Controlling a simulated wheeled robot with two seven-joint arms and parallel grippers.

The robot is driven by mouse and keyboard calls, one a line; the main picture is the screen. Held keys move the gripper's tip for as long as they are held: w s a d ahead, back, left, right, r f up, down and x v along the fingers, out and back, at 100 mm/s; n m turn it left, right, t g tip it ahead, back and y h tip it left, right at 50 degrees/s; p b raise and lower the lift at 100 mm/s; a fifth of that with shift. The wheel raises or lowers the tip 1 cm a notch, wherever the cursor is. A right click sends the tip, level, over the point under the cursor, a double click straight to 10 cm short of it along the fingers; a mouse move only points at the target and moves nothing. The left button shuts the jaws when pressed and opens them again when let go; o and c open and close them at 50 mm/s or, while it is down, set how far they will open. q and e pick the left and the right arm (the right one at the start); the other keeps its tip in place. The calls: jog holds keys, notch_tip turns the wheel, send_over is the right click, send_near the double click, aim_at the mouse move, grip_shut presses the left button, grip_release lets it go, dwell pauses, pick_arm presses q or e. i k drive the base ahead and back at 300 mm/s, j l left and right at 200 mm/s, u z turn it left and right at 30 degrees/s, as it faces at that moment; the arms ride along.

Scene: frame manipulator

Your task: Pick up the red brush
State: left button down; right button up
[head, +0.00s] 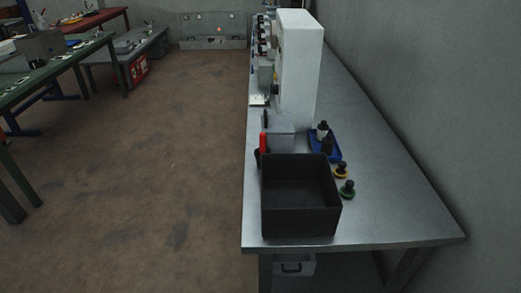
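A slim upright red thing (263,142), likely the red brush, stands near the left edge of the grey metal table (400,212). It is just behind the black open box (300,200), and its lower part is dark and partly hidden by the box. A grey block (281,130) is to its right and slightly behind. Neither of my grippers shows in the head view.
A blue tray (335,152) with dark bottles and yellow (341,171) and green (347,190) based items stand right of the box. A tall white cabinet (301,70) rises behind. A wall bounds the table's right. The floor (150,170) at left is clear.

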aim_at(263, 136)
jog(key=i+j+z, duration=0.1)
jog(key=i+j, duration=0.15)
jog(key=i+j+z, duration=0.15)
jog(key=j, duration=0.3)
jog(key=i+j+z, duration=0.1)
jog(key=i+j, duration=0.25)
jog(key=i+j+z, duration=0.15)
jog(key=j, duration=0.3)
jog(key=i+j+z, duration=0.1)
jog(key=i+j, duration=0.2)
jog(key=j, duration=0.15)
jog(key=i+j+z, duration=0.1)
jog(key=j, duration=0.35)
jog(key=i+j+z, duration=0.15)
jog(key=j, duration=0.35)
jog(key=i+j+z, duration=0.1)
jog(key=i+j, duration=0.15)
jog(key=j, duration=0.2)
jog(key=z, duration=1.2)
jog(key=k+l, duration=0.05)
jog(key=l, duration=0.05)
